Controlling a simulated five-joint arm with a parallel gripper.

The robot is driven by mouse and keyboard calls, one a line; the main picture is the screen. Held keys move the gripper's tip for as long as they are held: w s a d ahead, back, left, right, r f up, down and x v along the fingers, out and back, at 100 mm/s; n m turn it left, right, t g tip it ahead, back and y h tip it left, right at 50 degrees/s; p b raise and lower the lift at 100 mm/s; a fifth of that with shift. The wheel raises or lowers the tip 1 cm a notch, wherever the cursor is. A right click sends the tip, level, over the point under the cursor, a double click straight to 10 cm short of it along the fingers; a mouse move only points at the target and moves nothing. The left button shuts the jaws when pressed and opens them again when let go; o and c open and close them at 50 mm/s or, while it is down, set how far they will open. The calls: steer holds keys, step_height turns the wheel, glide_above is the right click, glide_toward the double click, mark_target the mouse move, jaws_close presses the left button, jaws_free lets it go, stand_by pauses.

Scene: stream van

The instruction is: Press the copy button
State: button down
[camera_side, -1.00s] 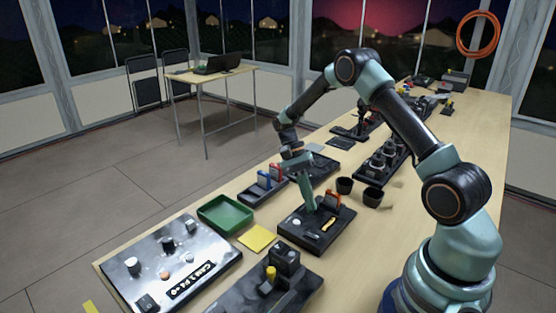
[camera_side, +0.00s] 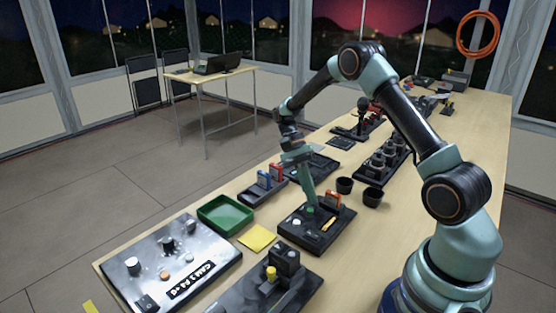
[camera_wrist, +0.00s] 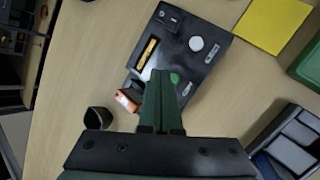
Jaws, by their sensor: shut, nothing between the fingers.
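A black button box (camera_side: 300,240) stands on the wooden bench, and the wrist view shows it (camera_wrist: 172,27) from above. It has a round white button (camera_side: 297,222), also in the wrist view (camera_wrist: 196,43), and a green button (camera_wrist: 175,78). Small labels beside both are too small to read, so I cannot tell which is copy. My gripper (camera_side: 311,203) is shut and empty, pointing down over the box. In the wrist view its fingertips (camera_wrist: 160,72) lie just beside the green button. I cannot tell whether they touch anything.
An orange-red part (camera_side: 333,199) rises at the box's back. Two dark cups (camera_side: 373,196) stand behind it. A green tray (camera_side: 225,214), a yellow pad (camera_side: 257,238) and a silver control panel (camera_side: 165,262) lie to the left. A black unit (camera_side: 287,262) stands in front.

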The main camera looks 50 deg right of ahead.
steer(key=shift+r, duration=2.15)
step_height(320, 180, up, 10)
steer(key=n+t+h, duration=0.2)
steer(key=n+t, duration=0.3)
steer(key=n, duration=0.1)
glide_above(308, 208)
steer(key=a, duration=0.5)
steer(key=s+a+r+n+t, duration=0.4)
steer(key=s+a+n+t, duration=0.2)
steer(key=n+t, duration=0.1)
steer(key=shift+s+a+r+n+t, duration=0.3)
steer(key=shift+a+r, duration=0.05)
steer(key=shift+r, duration=0.05)
